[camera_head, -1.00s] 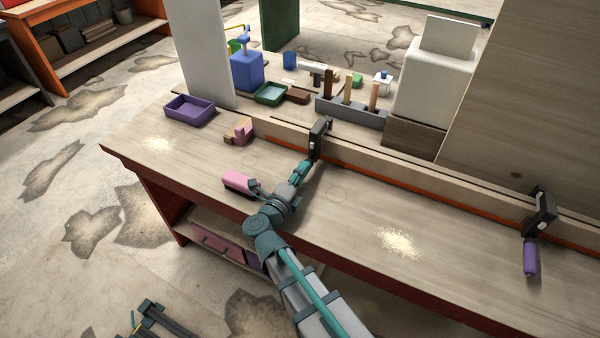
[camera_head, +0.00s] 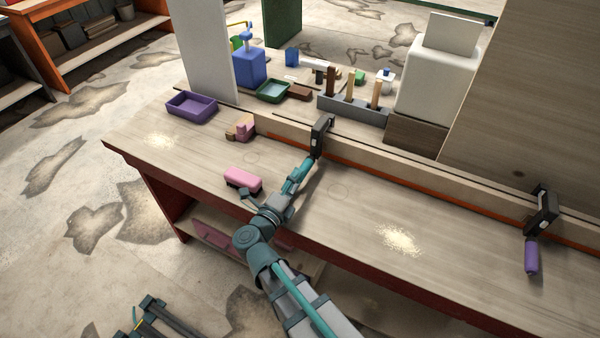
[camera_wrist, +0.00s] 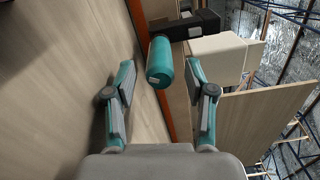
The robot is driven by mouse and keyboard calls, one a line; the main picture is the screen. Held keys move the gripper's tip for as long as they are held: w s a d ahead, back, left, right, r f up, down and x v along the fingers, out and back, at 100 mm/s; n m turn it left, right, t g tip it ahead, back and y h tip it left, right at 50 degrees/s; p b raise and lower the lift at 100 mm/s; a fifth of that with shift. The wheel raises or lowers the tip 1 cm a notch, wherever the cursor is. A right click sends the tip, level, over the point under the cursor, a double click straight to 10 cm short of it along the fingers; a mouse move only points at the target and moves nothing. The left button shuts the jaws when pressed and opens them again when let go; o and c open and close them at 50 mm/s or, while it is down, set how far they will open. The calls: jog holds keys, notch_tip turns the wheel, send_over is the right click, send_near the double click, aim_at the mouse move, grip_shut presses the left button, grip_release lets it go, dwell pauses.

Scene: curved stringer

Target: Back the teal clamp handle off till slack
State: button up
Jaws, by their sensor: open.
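The teal clamp handle (camera_wrist: 160,62) is a rounded cylinder in the wrist view, joined to a dark clamp (camera_wrist: 198,24). My gripper (camera_wrist: 160,66) is open, with one finger on each side of the handle's near end. The right finger looks closer to the handle than the left; whether it touches is unclear. In the head view the dark clamp (camera_head: 321,136) sits on the bench's long rail. My gripper (camera_head: 297,178) reaches up to the handle there, and the teal of both blends together, partly hiding the handle.
A second clamp (camera_head: 543,212) with a purple handle (camera_head: 531,256) is on the rail at right. A pink brush-like block (camera_head: 243,179) lies left of my wrist. A purple tray (camera_head: 192,104) and a pink-and-tan block (camera_head: 241,128) lie farther left. The bench top right of my arm is mostly clear.

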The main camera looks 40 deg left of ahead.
aim_at(313, 155)
jog(key=s, duration=0.4)
jog(key=s+d, duration=0.1)
jog(key=s, duration=0.2)
jog(key=shift+s+d, duration=0.1)
jog(key=shift+f, duration=0.1)
jog(key=m+b, duration=0.1)
jog(key=b, duration=0.2)
jog(key=shift+w+f+m, duration=0.3)
jog(key=shift+w+f, duration=0.05)
jog(key=shift+w, duration=0.05)
jog(key=m+b, duration=0.1)
jog(key=b, duration=0.1)
jog(key=w+m+b, duration=0.1)
jog(key=b, duration=0.1)
jog(key=shift+w+a+f+m, duration=0.1)
jog(key=shift+w+a+m, duration=0.1)
jog(key=shift+m, duration=0.1)
jog(key=m+b, duration=0.2)
jog(key=shift+w+r+b, duration=0.2)
jog(key=shift+w+b, duration=0.2)
jog(key=shift+w+r+m+b, duration=0.3)
jog(key=shift+r+m, duration=0.05)
jog(key=shift+m, duration=0.15)
jog(key=w, duration=0.3)
jog(key=w+a+p, duration=0.1)
jog(key=w, duration=0.6)
jog(key=shift+w+a, duration=0.25)
jog(key=shift+a, duration=0.1)
jog(key=shift+c, duration=0.2)
